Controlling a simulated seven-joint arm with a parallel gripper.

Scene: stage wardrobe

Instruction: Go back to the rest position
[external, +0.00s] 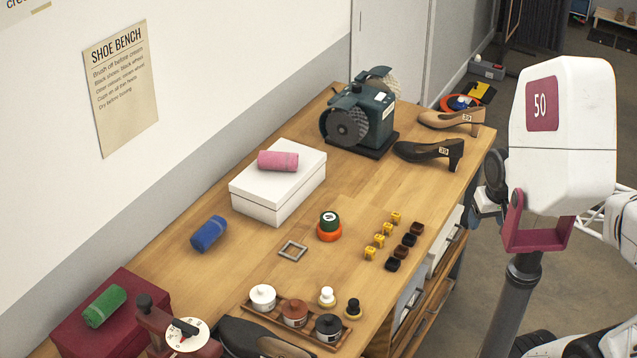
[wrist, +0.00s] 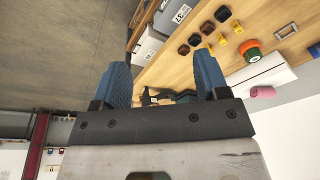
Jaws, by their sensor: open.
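My gripper (wrist: 162,85) shows in the wrist view with its two blue fingers spread apart and nothing between them. In the external view, my white arm stands at the right, beside the bench's right edge, and the gripper's fingertips cannot be made out clearly there. The wooden bench (external: 365,200) lies to the left of my arm. In the wrist view the bench (wrist: 205,70) appears at the upper right, beyond the fingers. No object is held.
A grinder (external: 362,112) and two shoes (external: 430,152) stand at the bench's far end. A white box (external: 262,203) bears a pink roll (external: 278,161). Several small yellow and dark blocks (external: 379,240) sit near the right edge. Jars stand on a tray (external: 262,309) in front.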

